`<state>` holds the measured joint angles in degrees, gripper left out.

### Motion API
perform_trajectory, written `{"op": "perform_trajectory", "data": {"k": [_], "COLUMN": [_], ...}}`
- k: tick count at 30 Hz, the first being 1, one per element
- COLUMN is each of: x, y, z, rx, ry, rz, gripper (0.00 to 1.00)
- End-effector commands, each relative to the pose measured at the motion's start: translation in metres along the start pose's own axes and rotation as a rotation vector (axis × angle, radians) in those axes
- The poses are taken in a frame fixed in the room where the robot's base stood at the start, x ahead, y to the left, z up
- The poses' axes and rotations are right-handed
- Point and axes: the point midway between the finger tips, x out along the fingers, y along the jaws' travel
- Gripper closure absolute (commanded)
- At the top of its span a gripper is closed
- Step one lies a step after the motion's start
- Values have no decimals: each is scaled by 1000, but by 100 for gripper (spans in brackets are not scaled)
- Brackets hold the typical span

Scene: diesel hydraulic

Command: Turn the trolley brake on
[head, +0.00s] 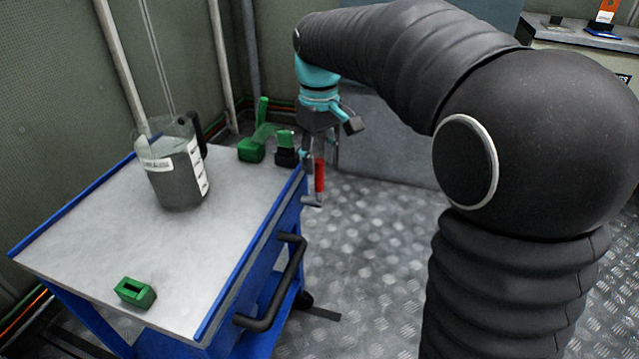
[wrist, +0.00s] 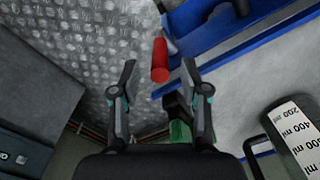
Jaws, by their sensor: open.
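The trolley (head: 110,225) has a grey top and blue frame and stands at the left in the head view. A red lever grip (head: 319,176), apparently the brake, is at its far right side, with a grey metal piece at its lower end. In the wrist view the red grip (wrist: 160,62) lies between my fingers, close to the trolley's blue edge (wrist: 235,52). My gripper (head: 318,158) is open above the red grip; its two fingers also show in the wrist view (wrist: 158,74). I cannot tell whether either finger touches the grip.
A clear measuring jug (head: 175,170), a green block (head: 135,292) and green holders (head: 252,148) stand on the trolley top. A black handle (head: 275,290) sticks out from its near right side. Bare metal floor (head: 375,230) lies right of the trolley. A wall is behind.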

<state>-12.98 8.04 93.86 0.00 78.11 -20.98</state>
Motion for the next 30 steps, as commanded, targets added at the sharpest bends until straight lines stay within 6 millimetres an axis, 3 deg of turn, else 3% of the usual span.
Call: {"op": "perform_trajectory", "data": {"k": [3,9,23,29,30], "x": [24,50,61,61,61], "y": [0,0,0,0,0], "z": [0,0,0,0,0], "rx": [0,0,0,0,0], "ry": [-3,-2,0,0,0], "rz": [-1,-1,0,0,0], "gripper": [55,55,55,100,100]}}
